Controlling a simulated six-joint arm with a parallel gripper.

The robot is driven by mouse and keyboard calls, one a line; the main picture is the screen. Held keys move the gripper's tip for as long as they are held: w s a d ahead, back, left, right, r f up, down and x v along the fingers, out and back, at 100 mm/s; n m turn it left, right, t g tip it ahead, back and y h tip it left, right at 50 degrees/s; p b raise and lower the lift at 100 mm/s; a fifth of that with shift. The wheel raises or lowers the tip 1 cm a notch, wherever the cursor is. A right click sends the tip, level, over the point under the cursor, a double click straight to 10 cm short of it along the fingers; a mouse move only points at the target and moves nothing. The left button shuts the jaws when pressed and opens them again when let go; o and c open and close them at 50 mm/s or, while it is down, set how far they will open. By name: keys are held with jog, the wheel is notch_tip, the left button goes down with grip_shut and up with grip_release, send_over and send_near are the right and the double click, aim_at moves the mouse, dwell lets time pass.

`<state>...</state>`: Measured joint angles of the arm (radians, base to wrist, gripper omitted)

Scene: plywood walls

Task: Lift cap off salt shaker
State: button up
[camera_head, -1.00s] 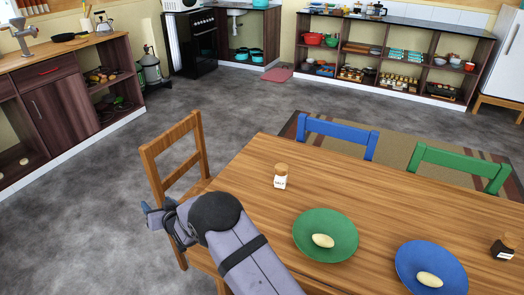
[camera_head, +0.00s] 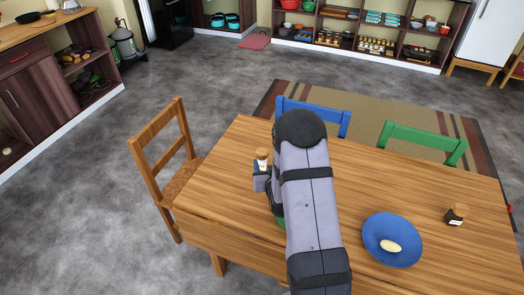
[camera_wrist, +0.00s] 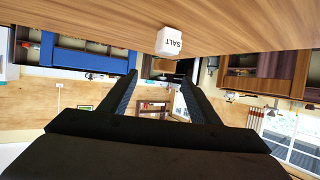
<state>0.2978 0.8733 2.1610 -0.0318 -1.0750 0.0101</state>
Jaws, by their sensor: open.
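The salt shaker (camera_head: 262,163) is a small white container with a brown cap (camera_head: 262,154). It stands on the wooden table near the left end. In the wrist view, which is upside down, the shaker (camera_wrist: 170,42) shows its SALT label beyond the fingertips, with the brown cap (camera_wrist: 164,66) below it in the picture. My gripper (camera_wrist: 159,80) is open and empty, its two black fingers pointing toward the shaker without visibly touching it. In the head view my gripper is mostly hidden by my arm, and its visible part covers the shaker's lower body.
The wooden table (camera_head: 400,185) also holds a blue plate (camera_head: 376,255) with a pale oval item (camera_head: 390,247) and a dark pepper-like shaker (camera_head: 455,214). A green plate is mostly hidden by my arm. Blue (camera_head: 330,112), green (camera_head: 425,135) and wooden (camera_head: 160,150) chairs stand around the table.

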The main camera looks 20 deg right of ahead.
aim_at(263, 155)
jog(key=shift+a+f, duration=0.1)
jog(key=shift+p+x, duration=0.3)
jog(key=shift+x, duration=0.75)
jog(key=shift+w+p, duration=0.45)
jog(key=shift+w, duration=0.1)
jog(key=w, duration=0.1)
jog(key=w+f+p, duration=0.1)
jog(key=shift+w, duration=0.25)
jog(key=shift+x, duration=0.8)
jog(key=c, duration=1.1)
